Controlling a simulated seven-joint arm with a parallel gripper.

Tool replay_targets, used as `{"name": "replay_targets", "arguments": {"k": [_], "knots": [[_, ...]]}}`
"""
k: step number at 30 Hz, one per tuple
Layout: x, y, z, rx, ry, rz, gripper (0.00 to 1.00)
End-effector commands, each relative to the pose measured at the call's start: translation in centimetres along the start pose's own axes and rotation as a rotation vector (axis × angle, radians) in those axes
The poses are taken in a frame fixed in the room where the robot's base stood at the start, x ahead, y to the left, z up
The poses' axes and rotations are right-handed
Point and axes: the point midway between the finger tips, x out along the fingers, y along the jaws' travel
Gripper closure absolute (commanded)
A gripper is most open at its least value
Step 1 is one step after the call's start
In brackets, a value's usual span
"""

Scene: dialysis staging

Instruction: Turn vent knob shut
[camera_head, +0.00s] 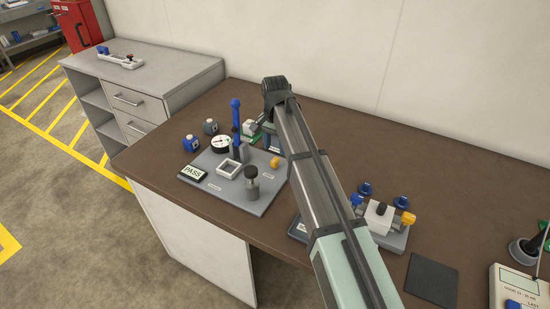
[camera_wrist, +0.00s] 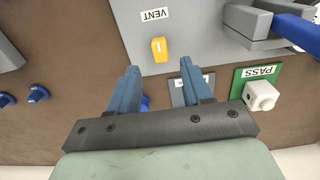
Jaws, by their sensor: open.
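The vent knob is a small yellow knob (camera_wrist: 159,49) with a white mark, on a grey panel beside a "VENT" label (camera_wrist: 155,15). In the head view the yellow knob (camera_head: 275,162) sits near the panel's right edge. My gripper (camera_wrist: 160,66) is open and empty. Its two blue fingers point toward the knob, one to each side of it in the wrist view, with the tips just short of it in the picture. I cannot tell the height gap. In the head view my arm hides most of the gripper.
The grey panel (camera_head: 255,203) also carries a gauge (camera_head: 222,143), a blue-handled lever (camera_head: 236,112) and a dark-topped post (camera_head: 252,180). A green "PASS" plate with a white block (camera_wrist: 260,96) lies nearby. Another fixture (camera_head: 393,238) stands right of my arm.

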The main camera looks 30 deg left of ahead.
Motion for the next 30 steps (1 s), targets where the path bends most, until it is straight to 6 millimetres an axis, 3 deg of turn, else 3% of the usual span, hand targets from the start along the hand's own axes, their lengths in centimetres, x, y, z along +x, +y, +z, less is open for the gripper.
{"name": "replay_targets", "arguments": {"k": [6, 12, 25, 30], "knots": [[3.5, 0.0, 0.1, 0.0, 0.0, 0.0, 0.51], [5.3, 0.0, 0.0, 0.0, 0.0, 0.0, 0.51], [6.1, 0.0, 0.0, 0.0, 0.001, 0.0, 0.51], [6.1, 0.0, 0.0, 0.0, 0.001, 0.0, 0.65]]}}
